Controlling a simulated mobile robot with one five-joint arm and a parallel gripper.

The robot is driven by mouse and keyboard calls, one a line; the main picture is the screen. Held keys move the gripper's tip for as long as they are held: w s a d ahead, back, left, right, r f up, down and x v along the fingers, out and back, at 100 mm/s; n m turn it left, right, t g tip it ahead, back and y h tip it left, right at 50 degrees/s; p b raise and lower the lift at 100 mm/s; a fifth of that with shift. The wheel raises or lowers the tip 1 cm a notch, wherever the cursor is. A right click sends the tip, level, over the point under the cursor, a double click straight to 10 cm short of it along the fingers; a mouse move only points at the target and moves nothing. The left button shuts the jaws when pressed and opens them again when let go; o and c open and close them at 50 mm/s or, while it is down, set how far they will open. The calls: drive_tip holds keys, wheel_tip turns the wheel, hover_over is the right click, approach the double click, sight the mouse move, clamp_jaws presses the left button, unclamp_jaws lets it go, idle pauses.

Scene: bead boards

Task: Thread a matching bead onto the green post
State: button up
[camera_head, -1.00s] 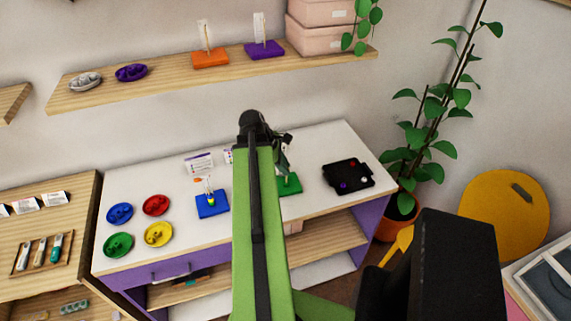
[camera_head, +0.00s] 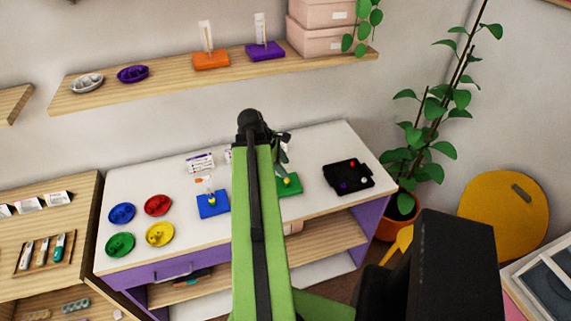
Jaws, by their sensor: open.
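The green board (camera_head: 290,187) is on the white tabletop, partly hidden behind my green arm. A small yellow spot, perhaps a bead, shows on it; its post is not clear. My gripper (camera_head: 284,165) is just above this board. It is dark and small, its jaws are open, and I see no bead between them. A green dish (camera_head: 119,246) with small dark green pieces sits at the table's front left.
Blue (camera_head: 122,204), red (camera_head: 157,197) and yellow (camera_head: 160,244) dishes stand near the green one. A blue board (camera_head: 213,210) carries a post with a yellow bead. A black tray (camera_head: 335,176) with a few beads lies right of the green board.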

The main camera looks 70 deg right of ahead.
drive_tip(key=p+v, duration=1.3)
drive_tip(key=v, duration=0.3)
drive_tip(key=shift+s, duration=0.1)
